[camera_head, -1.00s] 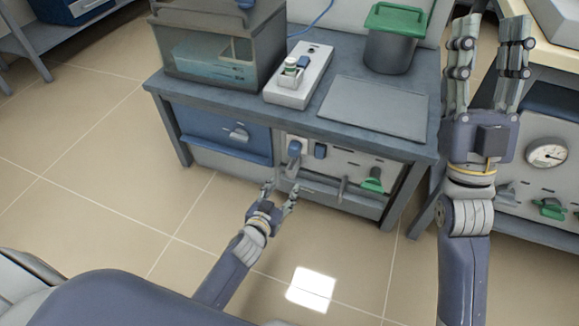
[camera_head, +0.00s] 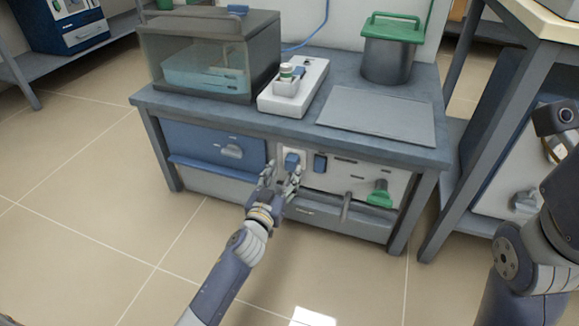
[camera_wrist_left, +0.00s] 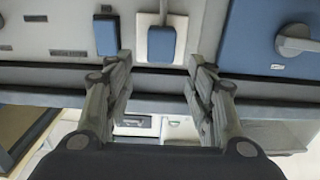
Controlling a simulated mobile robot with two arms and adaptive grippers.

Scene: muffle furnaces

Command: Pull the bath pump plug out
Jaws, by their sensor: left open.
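The blue plug (camera_head: 292,161) sits in a white socket plate on the bench's front panel. In the left wrist view the plug (camera_wrist_left: 161,43) is at top centre, on its pale plate (camera_wrist_left: 178,22), with a cord going up from it. My left gripper (camera_head: 282,174) is open and empty just in front of and slightly below the plug. In the left wrist view its fingertips (camera_wrist_left: 158,62) are spread to either side of the plug's lower end, apart from it. My right arm is at the right edge; its fingers are out of view.
A blue switch (camera_head: 320,163) is just right of the plug. A grey lever (camera_head: 346,207) and a green tap (camera_head: 380,194) are farther right. A blue panel with a grey handle (camera_head: 231,151) is left. A clear-walled bath (camera_head: 160,62) stands above. The floor in front is clear.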

